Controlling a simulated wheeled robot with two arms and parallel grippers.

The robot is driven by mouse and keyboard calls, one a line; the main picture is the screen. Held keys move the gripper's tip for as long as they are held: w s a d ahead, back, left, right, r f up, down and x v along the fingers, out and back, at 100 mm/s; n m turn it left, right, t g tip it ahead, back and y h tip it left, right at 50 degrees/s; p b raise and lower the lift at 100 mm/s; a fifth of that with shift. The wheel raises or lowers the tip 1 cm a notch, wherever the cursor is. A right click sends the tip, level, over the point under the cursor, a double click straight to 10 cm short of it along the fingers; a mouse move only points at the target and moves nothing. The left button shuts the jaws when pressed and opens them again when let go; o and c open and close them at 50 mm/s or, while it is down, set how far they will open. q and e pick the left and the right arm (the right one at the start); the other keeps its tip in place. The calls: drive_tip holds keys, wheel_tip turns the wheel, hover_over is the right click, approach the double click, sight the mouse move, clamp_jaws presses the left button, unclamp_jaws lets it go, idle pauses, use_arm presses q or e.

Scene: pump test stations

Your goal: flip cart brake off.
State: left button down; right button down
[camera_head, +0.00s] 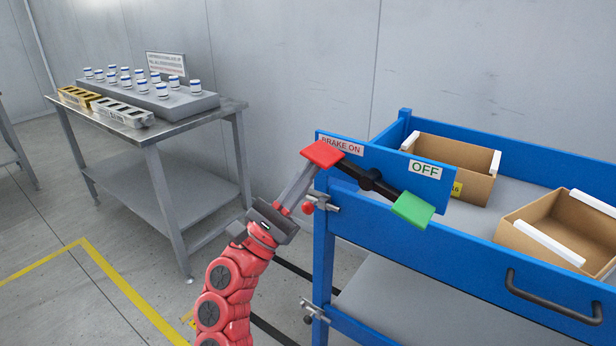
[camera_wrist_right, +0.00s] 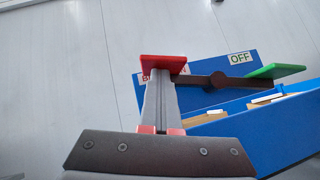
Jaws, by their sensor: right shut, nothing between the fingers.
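The blue cart (camera_head: 415,262) carries an upright blue panel with a BRAKE ON label (camera_head: 340,143) on the left and an OFF label (camera_head: 425,171) on the right. A black brake lever (camera_head: 370,180) pivots on the panel, with a red pad (camera_head: 322,153) at its higher left end and a green pad (camera_head: 413,210) at its lower right end. My right gripper (camera_head: 308,172) is shut and empty, its fingertips at the red pad's near side. In the right wrist view, the fingers (camera_wrist_right: 160,88) reach to the red pad (camera_wrist_right: 163,64); contact is unclear. My left gripper is out of view.
Two open cardboard boxes (camera_head: 448,172) (camera_head: 536,240) sit in the cart's top tray. A black handle (camera_head: 553,297) is on its front side. A metal table (camera_head: 160,133) with a rack of white vials stands at the back left.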

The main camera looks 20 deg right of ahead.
drive_tip(key=shift+r, duration=0.1)
drive_tip(key=f+b+v, duration=0.1)
drive_tip(key=v, duration=0.5)
drive_tip(key=w+d+f+b+v, duration=0.1)
drive_tip(key=b+v, duration=0.1)
drive_tip(key=v, duration=0.5)
drive_tip(key=shift+w+d, duration=0.25)
drive_tip(key=shift+d, duration=0.1)
drive_tip(key=shift+f, duration=0.15)
